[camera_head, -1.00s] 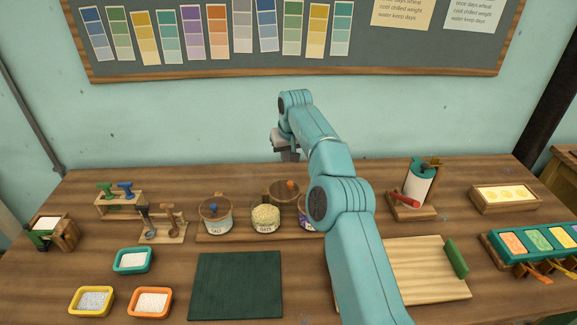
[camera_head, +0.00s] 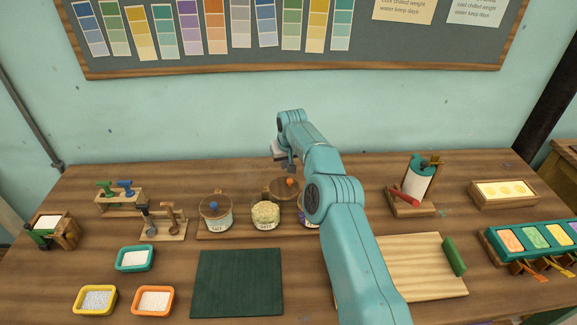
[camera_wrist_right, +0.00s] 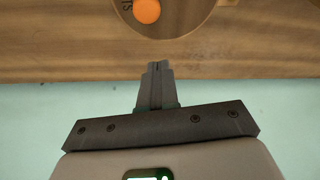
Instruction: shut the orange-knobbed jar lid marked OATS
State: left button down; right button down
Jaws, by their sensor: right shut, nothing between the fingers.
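The OATS jar (camera_head: 265,214) stands open in the middle of the row, with pale oats showing at its top. Its round wooden lid (camera_head: 284,195) is tipped back behind the jar, and its orange knob (camera_head: 290,182) shows. In the right wrist view the lid (camera_wrist_right: 185,14) and the orange knob (camera_wrist_right: 147,10) are at the top edge, partly cut off. My right gripper (camera_head: 291,168) is shut and empty, above and behind the lid; its closed fingertips (camera_wrist_right: 158,66) show apart from the lid. My left gripper is out of view.
A jar with a blue-knobbed lid (camera_head: 215,213) stands left of the OATS jar. Another jar (camera_head: 304,212) on the right is mostly hidden by my right arm. A dark green mat (camera_head: 238,283) lies in front. The wall is close behind.

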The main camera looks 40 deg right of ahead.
jog(key=shift+s+a+r+b, duration=0.1)
jog(key=shift+s+a+b, duration=0.25)
jog(key=shift+s, duration=0.4)
jog(key=shift+s+a, duration=0.1)
jog(key=shift+s, duration=0.1)
jog(key=shift+s+a+f, duration=0.2)
jog(key=shift+s+f, duration=0.1)
jog(key=shift+s, duration=0.05)
jog(key=shift+s+a, duration=0.25)
jog(key=shift+s, duration=0.3)
jog(key=shift+w, duration=0.1)
jog(key=shift+w+f, duration=0.1)
jog(key=shift+s, duration=0.2)
